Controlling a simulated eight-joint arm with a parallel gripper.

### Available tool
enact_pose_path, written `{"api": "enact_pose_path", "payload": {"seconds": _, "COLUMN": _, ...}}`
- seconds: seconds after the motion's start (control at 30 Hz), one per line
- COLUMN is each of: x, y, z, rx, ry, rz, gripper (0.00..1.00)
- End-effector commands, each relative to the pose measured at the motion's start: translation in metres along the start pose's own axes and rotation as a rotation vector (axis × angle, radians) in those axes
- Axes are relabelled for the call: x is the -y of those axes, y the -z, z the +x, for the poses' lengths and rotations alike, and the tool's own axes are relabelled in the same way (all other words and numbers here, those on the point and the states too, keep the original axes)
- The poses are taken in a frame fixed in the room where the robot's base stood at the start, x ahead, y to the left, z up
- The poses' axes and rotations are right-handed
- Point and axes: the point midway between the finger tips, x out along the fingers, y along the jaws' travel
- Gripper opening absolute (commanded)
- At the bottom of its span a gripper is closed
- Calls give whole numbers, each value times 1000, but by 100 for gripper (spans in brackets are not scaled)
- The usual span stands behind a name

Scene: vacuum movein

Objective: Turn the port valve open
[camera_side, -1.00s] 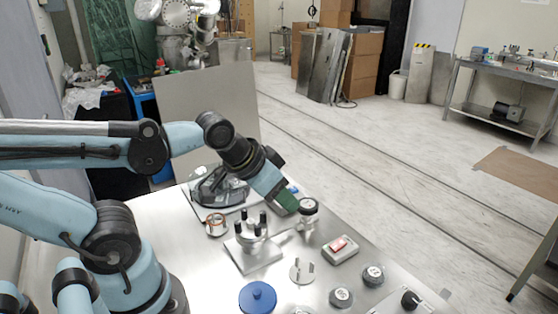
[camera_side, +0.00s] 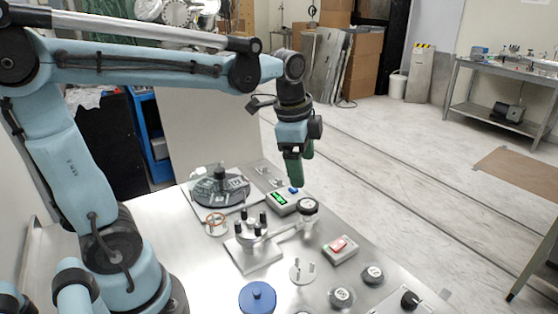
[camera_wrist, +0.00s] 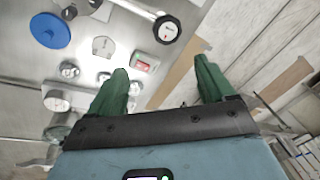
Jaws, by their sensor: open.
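My gripper (camera_side: 293,178) points down above the metal table in the side view, just above and left of a round dark-rimmed fitting (camera_side: 308,207). Its green fingers are apart and empty in the wrist view (camera_wrist: 162,66). The fitting has a white face in the wrist view (camera_wrist: 166,29) and sits on a pipe from a chamber with black posts (camera_side: 248,256). Two round grey knobs (camera_side: 372,275) (camera_side: 341,297) and a black knob (camera_side: 409,299) stand nearer the front. I cannot tell which of these is the port valve.
A box with a green display (camera_side: 283,202) stands below the gripper. A dark round device (camera_side: 220,187) is at the back left. Open floor lies beyond the table's right edge.

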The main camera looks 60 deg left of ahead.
Motion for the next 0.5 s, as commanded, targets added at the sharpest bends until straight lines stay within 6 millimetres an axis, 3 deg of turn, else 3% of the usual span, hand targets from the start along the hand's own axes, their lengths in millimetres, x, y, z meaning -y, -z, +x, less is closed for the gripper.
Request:
{"api": "enact_pose_path", "payload": {"seconds": 0.2, "x": 30, "y": 7, "z": 6, "rx": 65, "ry": -135, "rz": 325, "gripper": 82}}
{"api": "enact_pose_path", "payload": {"seconds": 0.5, "x": 40, "y": 8, "z": 15, "rx": 77, "ry": -204, "rz": 480, "gripper": 82}}
